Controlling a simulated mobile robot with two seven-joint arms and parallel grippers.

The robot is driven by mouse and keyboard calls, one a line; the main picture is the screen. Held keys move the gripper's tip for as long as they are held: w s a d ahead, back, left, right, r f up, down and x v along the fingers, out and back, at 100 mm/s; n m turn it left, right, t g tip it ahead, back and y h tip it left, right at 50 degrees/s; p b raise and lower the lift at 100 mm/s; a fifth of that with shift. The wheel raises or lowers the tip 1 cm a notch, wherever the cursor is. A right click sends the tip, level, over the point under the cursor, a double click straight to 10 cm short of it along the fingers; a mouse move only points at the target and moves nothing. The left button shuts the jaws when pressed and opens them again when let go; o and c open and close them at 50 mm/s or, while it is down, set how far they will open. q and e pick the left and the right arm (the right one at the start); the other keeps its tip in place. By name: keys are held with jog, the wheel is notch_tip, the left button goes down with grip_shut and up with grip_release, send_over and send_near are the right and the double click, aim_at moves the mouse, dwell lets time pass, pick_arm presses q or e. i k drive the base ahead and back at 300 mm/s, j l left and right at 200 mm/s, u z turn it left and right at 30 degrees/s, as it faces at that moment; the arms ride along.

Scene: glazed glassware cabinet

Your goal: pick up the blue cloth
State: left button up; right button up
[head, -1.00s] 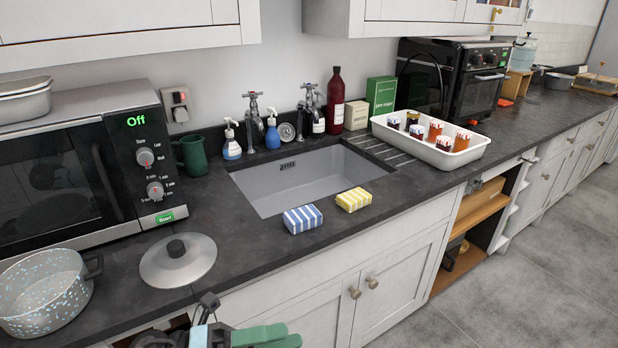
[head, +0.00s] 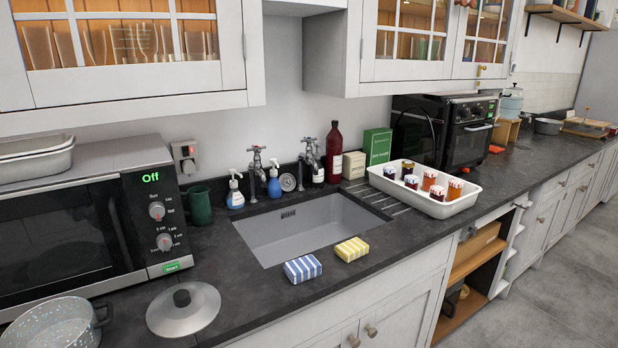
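The blue cloth (head: 302,269) is a folded block with blue and white stripes. It lies on the dark countertop in front of the sink's near edge, left of a yellow and white striped cloth (head: 351,249), with a small gap between them. Neither of my grippers shows in the head view now.
The sink (head: 310,231) lies behind the cloths. A round metal lid (head: 184,312) and a speckled pot (head: 55,325) are to the left, by the microwave (head: 70,235). A white tray of jars (head: 425,193) stands right. Glazed wall cabinets (head: 120,45) hang above.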

aim_at(300, 269)
jog(key=u, duration=1.55)
jog(key=l+u, duration=0.35)
jog(key=k+l+u, duration=0.2)
jog(key=l+u, duration=0.2)
jog(key=k+l+u, duration=0.1)
jog(key=l, duration=0.35)
jog(key=k+l+u, duration=0.15)
jog(key=k+l, duration=0.15)
jog(key=l, duration=0.15)
jog(key=k+l+u, duration=0.1)
jog(key=l, duration=0.3)
jog(key=k+l+u, duration=0.1)
jog(key=k+l, duration=0.25)
